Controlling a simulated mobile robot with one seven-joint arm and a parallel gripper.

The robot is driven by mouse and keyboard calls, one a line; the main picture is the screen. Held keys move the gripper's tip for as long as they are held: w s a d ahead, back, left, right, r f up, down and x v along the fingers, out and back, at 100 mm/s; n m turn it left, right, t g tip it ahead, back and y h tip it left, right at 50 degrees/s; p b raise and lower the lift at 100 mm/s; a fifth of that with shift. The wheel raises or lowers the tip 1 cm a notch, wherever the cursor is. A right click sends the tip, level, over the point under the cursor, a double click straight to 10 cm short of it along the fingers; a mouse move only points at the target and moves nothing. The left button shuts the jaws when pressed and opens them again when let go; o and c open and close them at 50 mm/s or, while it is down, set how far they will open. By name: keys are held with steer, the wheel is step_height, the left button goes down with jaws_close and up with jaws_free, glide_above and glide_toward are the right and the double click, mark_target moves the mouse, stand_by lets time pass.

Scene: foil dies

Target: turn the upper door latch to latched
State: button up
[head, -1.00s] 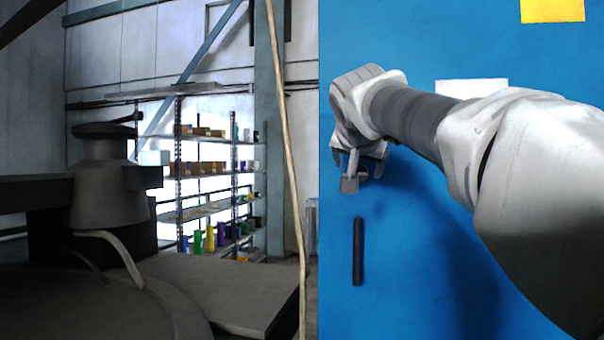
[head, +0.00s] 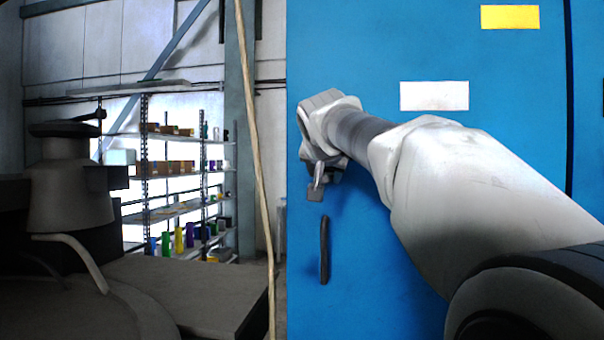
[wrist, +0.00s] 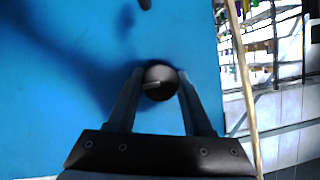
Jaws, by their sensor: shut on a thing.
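The upper door latch shows in the wrist view as a dark round knob (wrist: 160,86) with a pale mark across its face, on the blue door (wrist: 60,60). My gripper (wrist: 160,74) is shut on it, one finger on each side. In the head view my gripper (head: 318,174) is at the door's left part, above a black upright bar handle (head: 324,250). The latch is mostly hidden there by my gripper, and I cannot tell its turn angle from that view.
The door carries a white label (head: 434,96) and a yellow label (head: 510,17). A dark seam runs down its right side. A pale pole (head: 255,150) stands left of the door's edge. Shelves with boxes (head: 170,170) and dark machinery (head: 75,190) are further left.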

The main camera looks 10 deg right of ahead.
jaws_close()
steer(key=shift+a+n+g+h+p, duration=0.1)
steer(key=shift+n+g+h+p, duration=0.35)
steer(key=shift+n+h, duration=0.55)
steer(key=n+h, duration=0.1)
steer(key=n, duration=0.2)
steer(key=shift+h, duration=0.4)
steer(key=n+h, duration=0.2)
steer(key=n, duration=0.2)
steer(key=shift+f, duration=0.15)
steer(key=shift+n+h+b, duration=0.75)
steer(key=shift+n+h, duration=0.35)
steer(key=shift+n, duration=0.8)
steer(key=shift+t, duration=0.25)
